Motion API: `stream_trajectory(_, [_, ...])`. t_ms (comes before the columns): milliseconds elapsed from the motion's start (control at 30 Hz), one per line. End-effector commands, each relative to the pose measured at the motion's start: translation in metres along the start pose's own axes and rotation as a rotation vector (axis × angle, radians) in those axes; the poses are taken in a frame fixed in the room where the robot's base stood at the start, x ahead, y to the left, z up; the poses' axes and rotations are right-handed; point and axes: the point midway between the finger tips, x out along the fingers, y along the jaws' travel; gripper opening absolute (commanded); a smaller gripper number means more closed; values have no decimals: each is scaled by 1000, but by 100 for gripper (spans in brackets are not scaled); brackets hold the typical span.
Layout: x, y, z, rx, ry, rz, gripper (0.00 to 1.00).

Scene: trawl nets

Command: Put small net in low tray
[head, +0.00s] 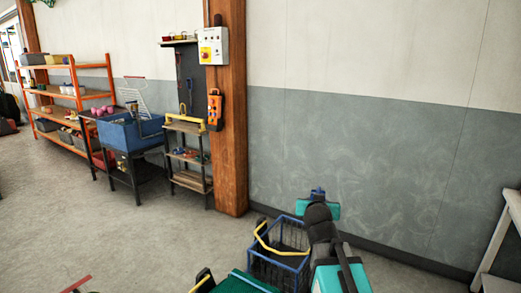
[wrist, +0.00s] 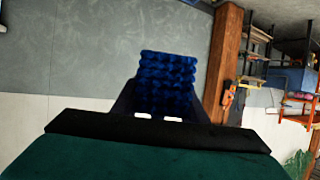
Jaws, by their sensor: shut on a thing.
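The small net is a bumpy dark blue bundle (wrist: 167,85) in the wrist view, held between the fingers of my gripper (wrist: 158,116). In the head view my gripper (head: 318,198) is raised near the bottom centre, in front of the grey wall. Only a small blue bit of the net (head: 318,190) shows there above it. My arm hides the rest. I cannot tell which thing is the low tray; a blue open-topped bin (head: 131,136) on dark legs stands at the left, well away from my gripper.
A blue wire basket (head: 280,262) with a yellow handle is just left of my arm. A small wooden shelf stand (head: 188,155) stands beside a wooden post (head: 228,120). An orange rack (head: 70,95) is at the far left. The middle-left floor is clear. A pale bench (head: 500,235) stands at the right edge.

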Motion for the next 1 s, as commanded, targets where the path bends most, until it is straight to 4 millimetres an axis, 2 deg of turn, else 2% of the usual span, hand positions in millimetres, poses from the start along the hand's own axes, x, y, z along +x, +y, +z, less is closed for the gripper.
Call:
stream_trajectory(433, [-14,-26,-17,-73,1,-178,14])
stream_trajectory(1000, [-15,-27,-20,-90,-1,-214,14])
